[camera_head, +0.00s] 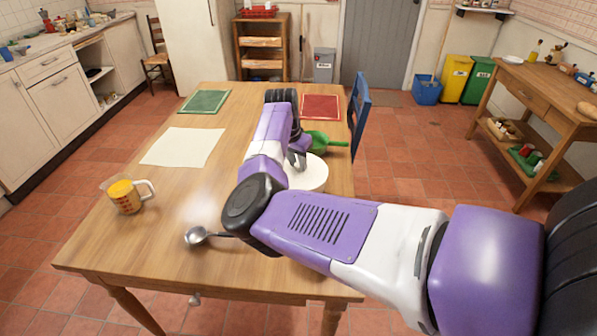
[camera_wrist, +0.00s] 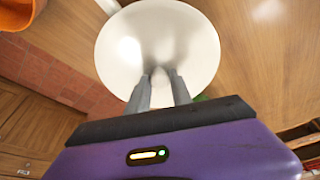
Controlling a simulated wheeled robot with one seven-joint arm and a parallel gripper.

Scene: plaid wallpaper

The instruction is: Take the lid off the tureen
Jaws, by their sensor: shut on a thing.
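The white tureen (camera_head: 312,177) stands on the wooden table, partly hidden behind my arm. Its round white lid (camera_wrist: 125,45) fills the upper middle of the wrist view. My gripper (camera_wrist: 163,82) reaches over the lid's middle and is shut on its knob, which is mostly hidden between the fingers. In the head view my gripper (camera_head: 298,158) is at the tureen's top, partly covered by my arm. I cannot tell whether the lid rests on the tureen or is raised from it.
A green scoop (camera_head: 325,141) lies just behind the tureen. A ladle (camera_head: 197,236) and an orange-and-white measuring cup (camera_head: 125,196) are at the front left. A pale sheet (camera_head: 183,147), a green mat (camera_head: 204,101) and a red mat (camera_head: 320,107) lie farther back. A blue chair (camera_head: 360,106) stands at the right edge.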

